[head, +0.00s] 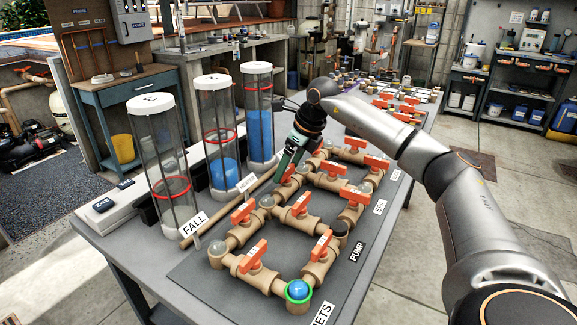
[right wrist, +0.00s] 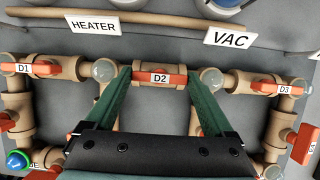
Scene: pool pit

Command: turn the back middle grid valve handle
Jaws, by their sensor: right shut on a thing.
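The back middle valve handle, an orange bar marked D2 (right wrist: 160,78), sits on a tan pipe in the back row of the grid. It lies along the pipe in the right wrist view. My right gripper (right wrist: 158,80) reaches down over it, its two green fingers at the two ends of the bar, shut on it. In the head view the right gripper (head: 287,168) comes down on the back row and largely hides this handle. Handle D1 (right wrist: 24,68) is to its left and handle D3 (right wrist: 285,89) to its right. My left gripper is not in view.
Orange handles and tan pipes of the grid surround the gripper closely. A wooden rod (head: 215,222) lies between. A blue ball in a green ring (head: 298,290) is at the front. The HEATER label (right wrist: 93,25) stands behind.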

